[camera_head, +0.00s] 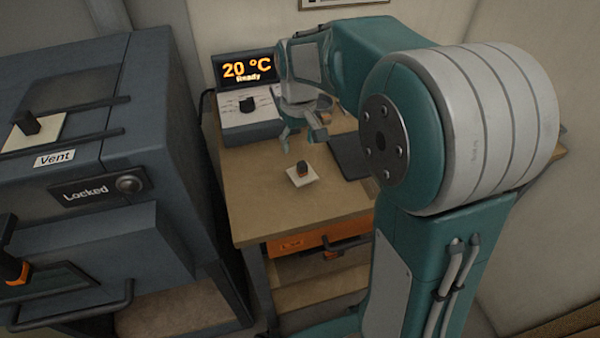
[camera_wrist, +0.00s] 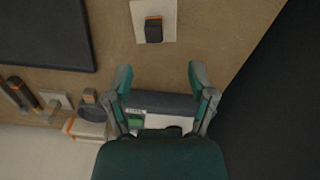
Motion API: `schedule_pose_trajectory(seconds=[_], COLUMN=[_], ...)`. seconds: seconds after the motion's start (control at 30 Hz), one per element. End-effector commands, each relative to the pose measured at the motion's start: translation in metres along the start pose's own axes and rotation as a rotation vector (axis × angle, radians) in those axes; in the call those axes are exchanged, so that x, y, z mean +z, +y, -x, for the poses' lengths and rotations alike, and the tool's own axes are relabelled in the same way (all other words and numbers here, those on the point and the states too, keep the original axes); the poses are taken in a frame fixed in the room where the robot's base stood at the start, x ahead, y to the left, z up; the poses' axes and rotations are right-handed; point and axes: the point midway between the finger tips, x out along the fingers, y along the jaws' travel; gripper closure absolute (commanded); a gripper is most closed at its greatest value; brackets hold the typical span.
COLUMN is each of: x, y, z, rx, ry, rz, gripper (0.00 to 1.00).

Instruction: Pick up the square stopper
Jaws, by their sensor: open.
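The square stopper (camera_head: 301,180) is a flat white square plate with a small dark and orange knob. It lies on the wooden table (camera_head: 255,205), near the middle. In the wrist view the stopper (camera_wrist: 168,36) is at the top centre, beyond my fingertips. My gripper (camera_head: 303,136) is open and empty above the table, behind the stopper in the head view and apart from it. In the wrist view both fingers of my gripper (camera_wrist: 160,74) show spread apart with nothing between them.
A control box with a "20 °C Ready" display (camera_head: 246,70) stands at the table's back left. A dark flat pad (camera_head: 350,155) lies right of the stopper. A large dark furnace (camera_head: 150,190) stands left, with another white plate and black knob (camera_head: 28,124) on top. Several small items lie beyond the pad.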

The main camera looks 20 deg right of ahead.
Motion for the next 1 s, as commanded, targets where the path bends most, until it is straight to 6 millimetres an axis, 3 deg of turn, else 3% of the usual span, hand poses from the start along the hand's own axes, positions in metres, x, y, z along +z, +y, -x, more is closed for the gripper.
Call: schedule_pose_trajectory(seconds=[0.53,0.87,0.97,1.0], x=[0.004,0.004,0.003,0.003], y=[0.003,0.004,0.003,0.003], z=[-0.069,-0.077,-0.077,-0.077], rx=[0.001,0.001,0.002,0.002], ry=[-0.003,0.001,0.001,0.001], rz=[-0.002,-0.002,-0.001,-0.001], gripper=[0.29,0.29,0.69,0.86])
